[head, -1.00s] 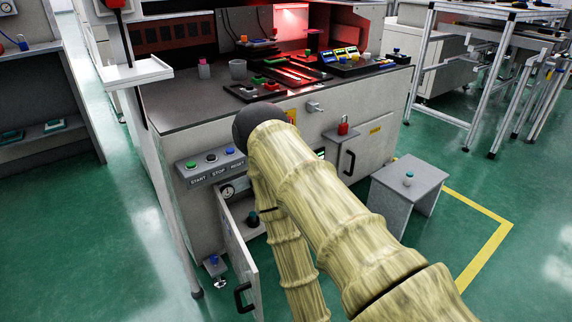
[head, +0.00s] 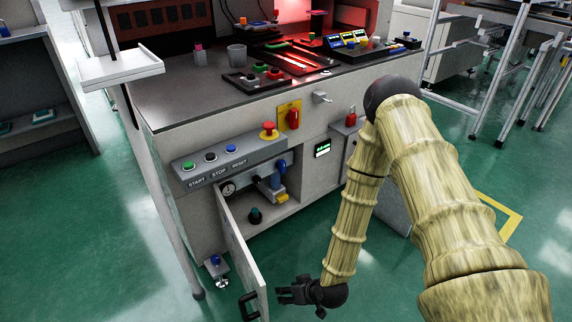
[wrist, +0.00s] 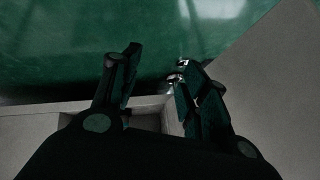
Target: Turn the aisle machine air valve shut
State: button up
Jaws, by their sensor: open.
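The grey machine (head: 190,120) has an open lower compartment under its button panel. Inside are a round gauge (head: 228,189), a blue valve handle (head: 275,181) on piping with a yellow piece (head: 282,197) below it, and a dark teal-topped knob (head: 255,215) on the compartment floor. The blue handle appears to be the air valve; its exact angle is hard to tell. My gripper (head: 281,291) is open and empty, low in front of the compartment, apart from the valve and right of the open door (head: 238,245). In the wrist view the two fingers (wrist: 157,68) are apart with nothing between them.
The door, with a black handle (head: 249,306), stands out at the compartment's left. The panel above carries buttons and a red emergency knob (head: 269,131). A red rotary switch (head: 293,118) is on the machine front. Green floor (head: 120,255) is clear at left.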

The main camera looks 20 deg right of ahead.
jog(key=w+d+r+t+y, duration=0.1)
jog(key=w+r+t, duration=0.25)
jog(key=w, duration=0.65)
jog(key=n+t+y, duration=0.1)
jog(key=n+t, duration=0.2)
jog(key=t, duration=0.4)
send_near(284, 163)
jog(key=b+x, duration=0.4)
jog(key=x, duration=0.4)
jog(key=shift+f, duration=0.2)
jog(key=shift+x, duration=0.9)
jog(key=shift+r, duration=0.15)
grip_shut()
